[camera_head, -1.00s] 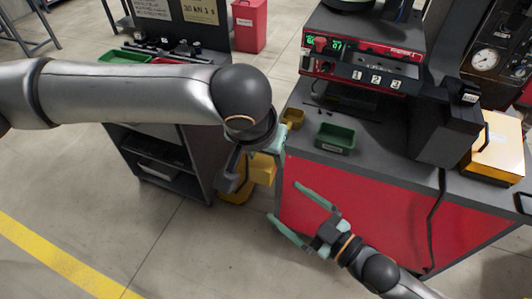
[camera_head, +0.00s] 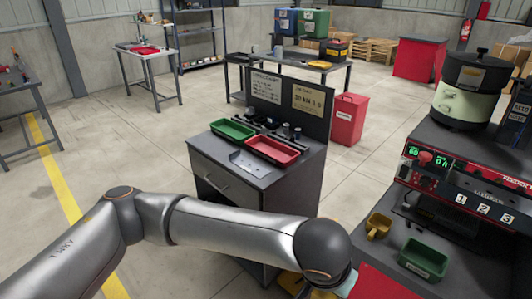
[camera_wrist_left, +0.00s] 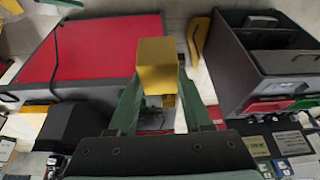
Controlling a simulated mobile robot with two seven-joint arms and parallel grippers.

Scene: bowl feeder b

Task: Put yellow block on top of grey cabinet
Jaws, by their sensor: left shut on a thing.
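A yellow block (camera_wrist_left: 157,65) is held between the teal fingers of my left gripper (camera_wrist_left: 158,95) in the left wrist view. The left gripper is shut on it. In the head view this gripper (camera_head: 325,291) shows only partly at the bottom edge, below my forearm. The grey cabinet (camera_head: 203,150) stands left of it, with its lower part behind my arm. It also shows at the right of the left wrist view (camera_wrist_left: 240,62). The block is apart from the cabinet. My right gripper is out of view.
A green tray (camera_head: 232,130), a red tray (camera_head: 272,150) and small dark parts occupy the cabinet top. Its front left has bare room around a light plate (camera_head: 250,163). A panel rises behind.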

